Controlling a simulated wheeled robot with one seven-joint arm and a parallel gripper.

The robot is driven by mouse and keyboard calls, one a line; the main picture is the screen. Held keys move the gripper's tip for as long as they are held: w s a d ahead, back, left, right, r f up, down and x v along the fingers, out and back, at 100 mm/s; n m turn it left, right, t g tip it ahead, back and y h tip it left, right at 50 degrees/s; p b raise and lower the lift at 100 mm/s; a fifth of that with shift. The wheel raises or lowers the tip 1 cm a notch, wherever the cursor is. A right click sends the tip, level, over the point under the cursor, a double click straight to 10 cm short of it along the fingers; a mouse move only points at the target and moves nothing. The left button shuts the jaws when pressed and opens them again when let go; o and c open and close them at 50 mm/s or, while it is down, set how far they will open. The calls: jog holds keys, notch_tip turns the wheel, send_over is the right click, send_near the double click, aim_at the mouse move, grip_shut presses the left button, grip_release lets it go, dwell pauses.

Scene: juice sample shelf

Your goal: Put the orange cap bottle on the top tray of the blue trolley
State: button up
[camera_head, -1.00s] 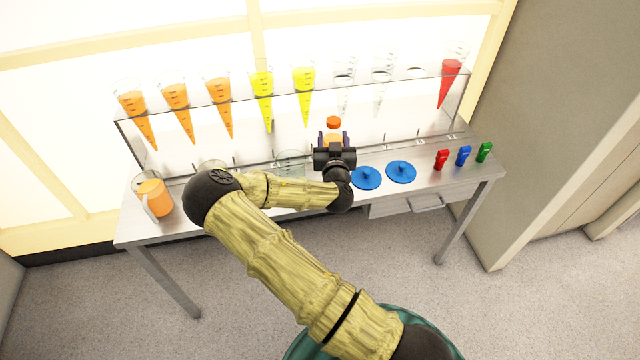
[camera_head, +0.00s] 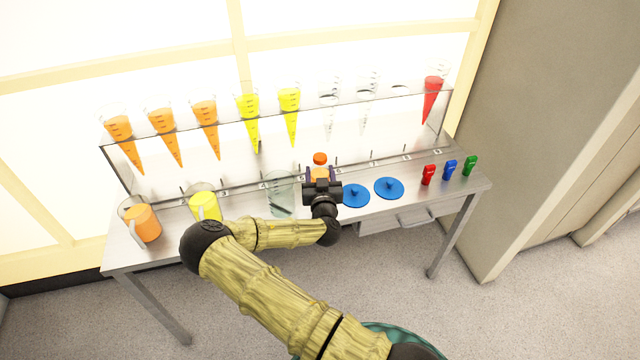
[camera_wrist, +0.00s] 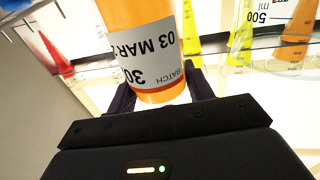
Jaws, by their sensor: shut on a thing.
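The orange cap bottle (camera_head: 320,160) shows its orange cap above my gripper (camera_head: 322,176) in the head view. In the wrist view the bottle (camera_wrist: 145,60) holds orange liquid and has a white label with "03 MAR" and "BATCH" appearing upside down. My gripper (camera_wrist: 160,92) is shut on the bottle, one dark finger on each side of its body. The bottle is at the front of the cone rack, over the steel table. Whether its base touches the table cannot be told.
The steel table (camera_head: 125,255) bears an orange jug (camera_head: 145,224), a yellow jug (camera_head: 206,206), a clear jug (camera_head: 279,200), two blue lids (camera_head: 389,188) and red, blue and green clips (camera_head: 450,169). Glass cones hang in the rack (camera_head: 115,170) behind. Grey floor (camera_head: 520,310) is free in front.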

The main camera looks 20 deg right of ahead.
jog(key=shift+f, duration=2.05)
jog(key=shift+f, duration=0.15)
jog(key=o, duration=1.2)
jog(key=shift+o, duration=0.2)
jog(key=s+a+b, duration=0.1)
jog(key=s+a, duration=0.1)
jog(key=s, duration=1)
jog(key=shift+a, duration=0.15)
